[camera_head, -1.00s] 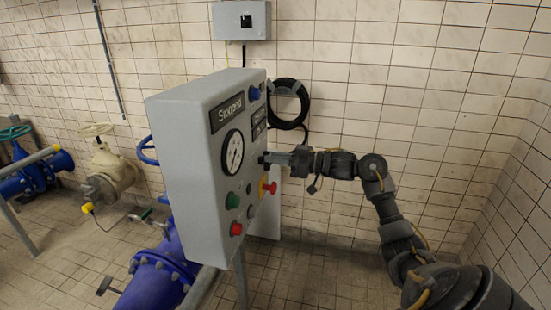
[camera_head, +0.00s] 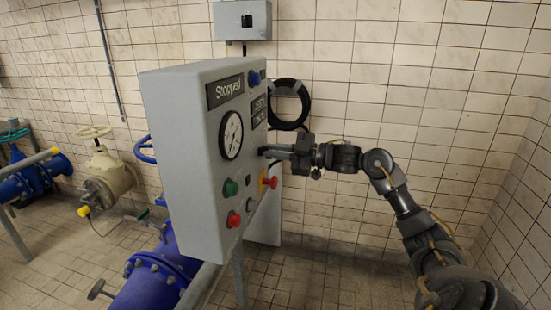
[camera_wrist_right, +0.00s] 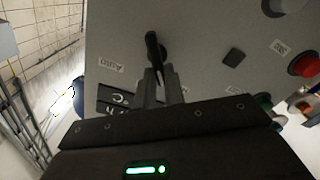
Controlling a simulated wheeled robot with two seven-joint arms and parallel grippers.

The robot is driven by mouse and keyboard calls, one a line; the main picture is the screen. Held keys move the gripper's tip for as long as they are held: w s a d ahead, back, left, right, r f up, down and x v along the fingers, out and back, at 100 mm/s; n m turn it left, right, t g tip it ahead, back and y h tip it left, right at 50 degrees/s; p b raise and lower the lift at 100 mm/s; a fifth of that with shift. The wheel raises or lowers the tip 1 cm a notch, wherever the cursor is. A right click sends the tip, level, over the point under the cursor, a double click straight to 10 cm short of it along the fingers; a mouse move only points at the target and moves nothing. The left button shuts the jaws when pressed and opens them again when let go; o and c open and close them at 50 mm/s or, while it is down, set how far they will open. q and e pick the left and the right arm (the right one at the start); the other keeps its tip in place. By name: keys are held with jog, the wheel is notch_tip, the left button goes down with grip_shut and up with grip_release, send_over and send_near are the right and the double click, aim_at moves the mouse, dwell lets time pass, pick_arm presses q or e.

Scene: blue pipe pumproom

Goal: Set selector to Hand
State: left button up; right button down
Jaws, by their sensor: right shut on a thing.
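The grey control panel (camera_head: 185,150) stands left of centre in the head view, with a "Stopped" display (camera_head: 225,90). My right gripper (camera_head: 268,151) reaches its front from the right, below the label plates and beside the gauge. In the right wrist view, the fingers of my right gripper (camera_wrist_right: 160,85) are shut on the black selector (camera_wrist_right: 153,45). Its upper end shows beyond the fingertips. An "Auto" label (camera_wrist_right: 110,65) lies to its left; another label (camera_wrist_right: 280,47), hard to read, lies to the right. The selector is mostly hidden in the head view. My left gripper is not in view.
A round gauge (camera_head: 231,136), a green button (camera_head: 230,188), a red button (camera_head: 233,219) and a red stop button on yellow (camera_head: 270,181) are close to the gripper. Blue pipework (camera_head: 160,272) runs below the panel. Tiled floor is clear at the right.

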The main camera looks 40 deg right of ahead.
jog(key=shift+f+n+b, duration=0.1)
jog(key=shift+n+b, duration=0.4)
jog(key=shift+n, duration=0.1)
jog(key=c, duration=1.5)
grip_release()
jog(key=shift+a, duration=0.1)
jog(key=shift+b+v, duration=2.55)
jog(key=shift+v, duration=2.95)
